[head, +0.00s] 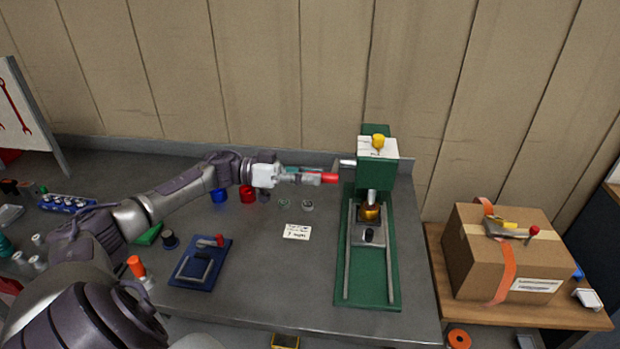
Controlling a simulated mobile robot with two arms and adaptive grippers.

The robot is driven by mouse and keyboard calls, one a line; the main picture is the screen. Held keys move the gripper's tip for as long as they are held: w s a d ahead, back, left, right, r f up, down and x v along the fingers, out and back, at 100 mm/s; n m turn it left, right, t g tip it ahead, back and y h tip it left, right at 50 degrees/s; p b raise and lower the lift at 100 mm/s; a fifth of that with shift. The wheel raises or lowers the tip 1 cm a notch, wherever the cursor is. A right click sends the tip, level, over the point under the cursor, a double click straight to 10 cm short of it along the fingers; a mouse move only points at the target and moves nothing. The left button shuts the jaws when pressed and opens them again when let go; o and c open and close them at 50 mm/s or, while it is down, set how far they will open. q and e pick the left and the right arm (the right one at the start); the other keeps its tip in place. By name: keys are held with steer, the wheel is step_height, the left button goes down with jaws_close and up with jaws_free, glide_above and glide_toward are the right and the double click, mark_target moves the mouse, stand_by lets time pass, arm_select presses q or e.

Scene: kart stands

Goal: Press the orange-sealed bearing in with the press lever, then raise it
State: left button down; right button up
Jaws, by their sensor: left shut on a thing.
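The green press (376,175) stands on the right part of the grey bench. Its silver ram (372,197) points down at a gold-orange round part (370,213) on the press bed. I cannot tell whether ram and part touch, and the orange seal cannot be made out. A red grip (330,179), which looks like the press lever's handle, is left of the press head. My left gripper (318,179) reaches in from the left and is shut on this grip. The lever's shaft is mostly hidden. My right gripper is out of view.
A note card (297,232) and a blue tray (201,262) lie on the bench. Blue (220,195) and red (248,195) cups stand behind. A cardboard box (503,255) is on a wooden table at right. Bench space between card and press is clear.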

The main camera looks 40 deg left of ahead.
arm_select(q)
steer(key=shift+a+r, duration=0.1)
steer(key=shift+r, duration=0.15)
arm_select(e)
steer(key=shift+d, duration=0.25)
arm_select(q)
steer(key=c, duration=1.1)
jaws_free()
steer(key=shift+o, duration=0.7)
steer(key=shift+f, duration=0.1)
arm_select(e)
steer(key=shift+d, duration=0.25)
arm_select(q)
steer(key=v, duration=1.2)
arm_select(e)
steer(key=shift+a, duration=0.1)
